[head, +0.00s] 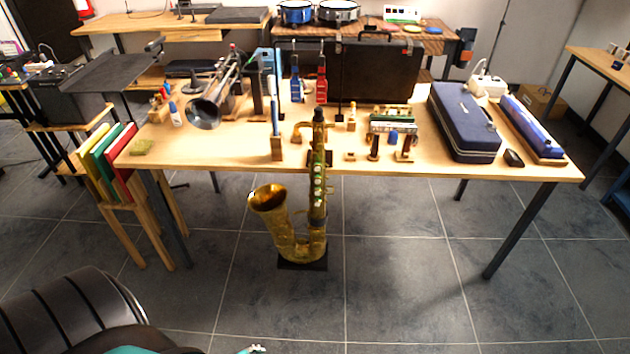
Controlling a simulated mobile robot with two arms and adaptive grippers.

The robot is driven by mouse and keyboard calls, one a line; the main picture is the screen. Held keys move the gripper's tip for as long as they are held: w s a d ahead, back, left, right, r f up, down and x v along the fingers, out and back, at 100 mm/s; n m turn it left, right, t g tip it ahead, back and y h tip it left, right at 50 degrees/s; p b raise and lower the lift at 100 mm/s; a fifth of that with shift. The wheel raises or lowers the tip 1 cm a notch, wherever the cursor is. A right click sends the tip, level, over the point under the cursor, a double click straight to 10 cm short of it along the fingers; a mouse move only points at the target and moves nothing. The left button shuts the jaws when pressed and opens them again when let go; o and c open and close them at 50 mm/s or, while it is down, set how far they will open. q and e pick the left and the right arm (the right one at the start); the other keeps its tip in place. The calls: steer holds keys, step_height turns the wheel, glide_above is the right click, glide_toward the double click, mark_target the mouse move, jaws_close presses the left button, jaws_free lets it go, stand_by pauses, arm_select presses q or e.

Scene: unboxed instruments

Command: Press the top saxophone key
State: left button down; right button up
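A brass saxophone (290,246) stands upright on a small dark base (302,265) on the floor, at the front edge of the long table. Its bell opens to the upper left, and its neck and mouthpiece rise above the tabletop. Several pale round keys run in a column down the front of its body. The top saxophone key (318,169) is small here, just below the table's front edge level. Neither of my grippers can be made out in this view, and nothing is touching the saxophone's keys.
The long wooden table (225,143) behind the saxophone holds a trumpet (212,98), a blue case (463,122), a harmonica stand and small items. Colored books (104,151) stand in a rack at left. The tiled floor right of the saxophone is clear.

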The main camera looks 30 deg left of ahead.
mark_target(315, 180)
arm_select(q)
steer(key=w+a+r+m+t+h, duration=0.1)
steer(key=w+a+r+m+t, duration=0.3)
steer(key=w+r, duration=0.6)
steer(key=w+a+r+m+t, duration=0.3)
steer(key=w+r, duration=0.4)
steer(key=r, duration=0.6)
steer(key=w+d+r+m+t+h, duration=0.1)
steer(key=r+m, duration=0.1)
steer(key=r, duration=0.4)
steer(key=w+d+r+m+t+h, duration=0.1)
steer(key=r+m+h, duration=0.1)
steer(key=r, duration=0.4)
steer(key=w+d+r+m+t+h+b, duration=0.1)
steer(key=d+r+m, duration=0.1)
steer(key=r+m, duration=0.2)
step_height(315, 180, up, 3)
steer(key=shift+w+r+t+h, duration=0.1)
steer(key=shift+w+t+h, duration=0.2)
steer(key=shift+w+t, duration=0.1)
steer(key=shift+w, duration=0.1)
steer(key=w+p, duration=0.1)
steer(key=w, duration=1.2)
steer(key=shift+p, duration=0.4)
